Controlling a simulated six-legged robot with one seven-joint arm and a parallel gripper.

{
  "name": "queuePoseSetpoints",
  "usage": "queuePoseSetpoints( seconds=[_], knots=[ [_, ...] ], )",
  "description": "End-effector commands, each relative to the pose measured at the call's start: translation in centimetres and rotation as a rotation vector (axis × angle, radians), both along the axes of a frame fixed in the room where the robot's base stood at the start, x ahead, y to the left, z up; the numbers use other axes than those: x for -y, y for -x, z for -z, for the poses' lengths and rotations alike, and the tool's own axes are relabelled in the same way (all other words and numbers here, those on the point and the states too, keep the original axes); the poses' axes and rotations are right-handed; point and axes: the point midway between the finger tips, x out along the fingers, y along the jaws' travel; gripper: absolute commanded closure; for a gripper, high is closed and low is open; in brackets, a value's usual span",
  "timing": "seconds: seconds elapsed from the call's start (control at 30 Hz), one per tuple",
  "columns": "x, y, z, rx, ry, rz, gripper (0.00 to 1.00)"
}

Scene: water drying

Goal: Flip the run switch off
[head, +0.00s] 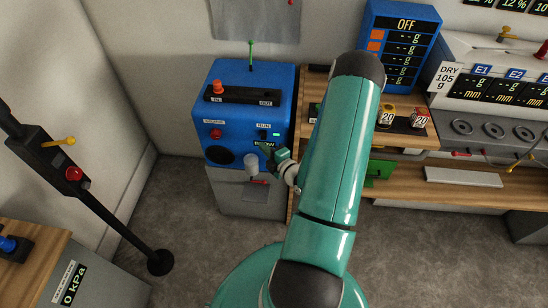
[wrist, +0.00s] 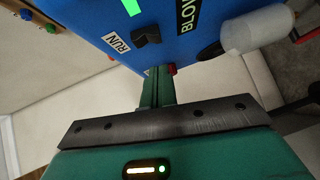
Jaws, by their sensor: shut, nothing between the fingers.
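The blue machine (head: 232,122) stands against the wall in the head view. The run switch (head: 264,134) is a small black part under the RUN label, beside a lit green lamp (head: 276,135). In the wrist view the black run switch (wrist: 147,35) sits next to the RUN label (wrist: 117,42) and the bright green lamp (wrist: 131,6). Which way the switch is set is hard to tell. My gripper (head: 275,154) is shut and empty at the machine's front, low and right near the BLOW display. The fingers (wrist: 158,82) appear below the switch in the wrist view, apart from it.
A white cylinder (head: 251,163) sticks out below the display, close to my gripper. A red knob (head: 215,134) is on the panel's left. A wooden bench (head: 400,141) stands to the right. A black post (head: 95,198) stands at left, with open floor between.

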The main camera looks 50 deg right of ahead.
Motion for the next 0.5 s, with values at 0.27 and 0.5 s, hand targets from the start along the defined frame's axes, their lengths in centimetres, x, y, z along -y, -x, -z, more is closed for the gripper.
queuePoseSetpoints(
  seconds=[0.27,0.5],
  knots=[
    [2.5,-1.6,0.5,-0.001,0.002,0.005,1.00],
    [2.6,-1.6,0.6,-0.002,0.001,0.004,1.00]
  ],
)
